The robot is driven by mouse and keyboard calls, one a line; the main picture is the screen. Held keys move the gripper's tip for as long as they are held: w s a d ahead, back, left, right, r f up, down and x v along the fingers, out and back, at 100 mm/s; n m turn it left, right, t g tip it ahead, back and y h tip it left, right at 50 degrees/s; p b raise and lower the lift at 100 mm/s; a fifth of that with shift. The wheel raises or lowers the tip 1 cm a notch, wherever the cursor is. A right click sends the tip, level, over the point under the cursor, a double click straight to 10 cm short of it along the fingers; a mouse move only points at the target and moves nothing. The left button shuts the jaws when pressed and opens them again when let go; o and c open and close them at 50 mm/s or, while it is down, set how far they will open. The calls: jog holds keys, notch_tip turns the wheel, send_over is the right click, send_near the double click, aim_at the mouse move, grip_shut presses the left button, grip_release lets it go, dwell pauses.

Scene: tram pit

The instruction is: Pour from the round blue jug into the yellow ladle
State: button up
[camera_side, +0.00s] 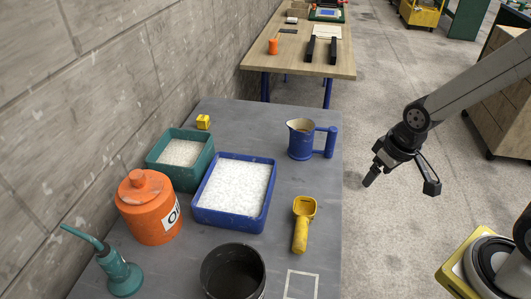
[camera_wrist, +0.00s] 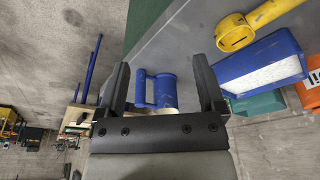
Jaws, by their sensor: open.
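The round blue jug (camera_side: 300,144) stands upright near the right edge of the grey table, its handle to the right. Something tan shows inside its mouth. The yellow ladle (camera_side: 301,235) lies on the table in front of the jug, its bowl towards the jug. My gripper (camera_side: 371,178) is open and empty, off the table's right edge, to the right of the jug and apart from it. In the wrist view, the jug (camera_wrist: 166,92) shows between my two fingers, handle to the left. The ladle (camera_wrist: 237,35) shows at upper right there.
A blue tray (camera_side: 231,223) and a teal tray (camera_side: 177,178) hold white granules. An orange oil can (camera_side: 149,218), a teal oiler (camera_side: 122,279) and a black pot (camera_side: 233,272) stand left and front. A yellow block (camera_side: 203,122) is at back. The table around the jug is clear.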

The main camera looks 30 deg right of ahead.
jog(key=shift+c, duration=1.4)
jog(key=n+t+y, duration=0.1)
jog(key=n+t, duration=1)
jog(key=n, duration=0.3)
send_near(326, 130)
jog(key=shift+r+x, duration=0.2)
jog(key=shift+x, duration=0.9)
jog(key=shift+w+d, duration=0.1)
jog(key=shift+w, duration=0.1)
jog(key=shift+f+x, duration=0.2)
jog(key=shift+x, duration=3.65)
jog(key=shift+s, duration=0.1)
grip_shut()
